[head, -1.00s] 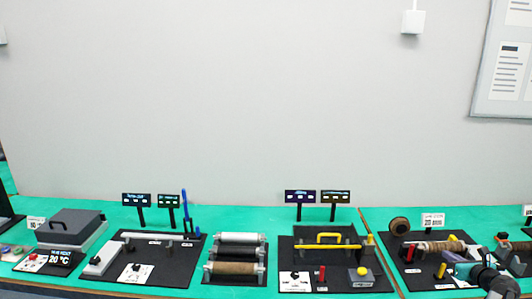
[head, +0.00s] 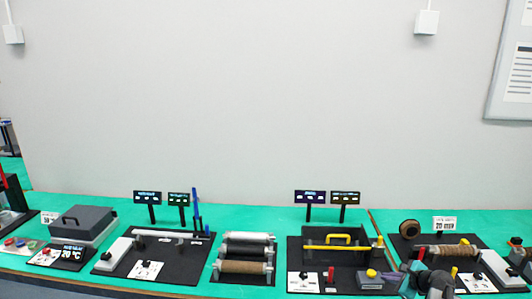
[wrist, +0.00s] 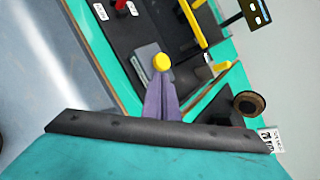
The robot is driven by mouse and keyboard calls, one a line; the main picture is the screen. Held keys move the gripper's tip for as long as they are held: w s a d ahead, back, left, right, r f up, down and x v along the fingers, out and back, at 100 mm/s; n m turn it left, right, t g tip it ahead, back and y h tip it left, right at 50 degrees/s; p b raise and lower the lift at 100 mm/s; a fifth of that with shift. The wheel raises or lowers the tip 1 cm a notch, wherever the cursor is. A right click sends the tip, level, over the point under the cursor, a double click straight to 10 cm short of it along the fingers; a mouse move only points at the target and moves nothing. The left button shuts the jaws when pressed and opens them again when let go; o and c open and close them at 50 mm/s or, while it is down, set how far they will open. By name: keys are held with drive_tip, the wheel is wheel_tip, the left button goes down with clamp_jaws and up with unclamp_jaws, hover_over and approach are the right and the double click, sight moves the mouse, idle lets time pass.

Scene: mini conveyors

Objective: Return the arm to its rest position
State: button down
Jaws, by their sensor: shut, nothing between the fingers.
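My gripper (head: 394,278) shows at the lower right of the head view, at the front edge of the green bench. Its fingers are shut and empty. In the wrist view the purple-grey fingers (wrist: 163,98) lie together and point toward a grey box with a yellow round button (wrist: 162,62). The same yellow button (head: 371,273) shows just left of the fingers in the head view. I cannot tell whether the fingertips touch the box.
A black board (head: 296,258) with a yellow bar (head: 335,248) stands left of my gripper. A board with a copper-coloured roll (head: 453,251) stands on the right. Rollers (head: 246,253) and a grey lidded box (head: 82,220) stand farther left.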

drive_tip(key=s+a+f+n+g+y, duration=0.1)
drive_tip(key=a+f+n+g, duration=0.2)
drive_tip(key=a, duration=0.4)
drive_tip(key=s+a+f+n, duration=0.1)
drive_tip(key=a+f+n, duration=0.25)
drive_tip(key=a, duration=0.35)
drive_tip(key=s+a+f+n+g+h, duration=0.2)
drive_tip(key=s+a+f+n+g, duration=0.15)
drive_tip(key=s+a+n, duration=0.5)
drive_tip(key=s+a+f+n+g+h, duration=0.1)
drive_tip(key=s+a+f+n+g, duration=0.4)
drive_tip(key=a+n, duration=0.65)
drive_tip(key=s+f+g+b, duration=0.4)
drive_tip(key=s+f+b, duration=0.8)
drive_tip(key=s+f, duration=1.4)
drive_tip(key=shift+s+a+f, duration=0.25)
drive_tip(key=shift+s+f, duration=0.1)
drive_tip(key=shift+f, duration=1.15)
drive_tip(key=shift+m, duration=0.25)
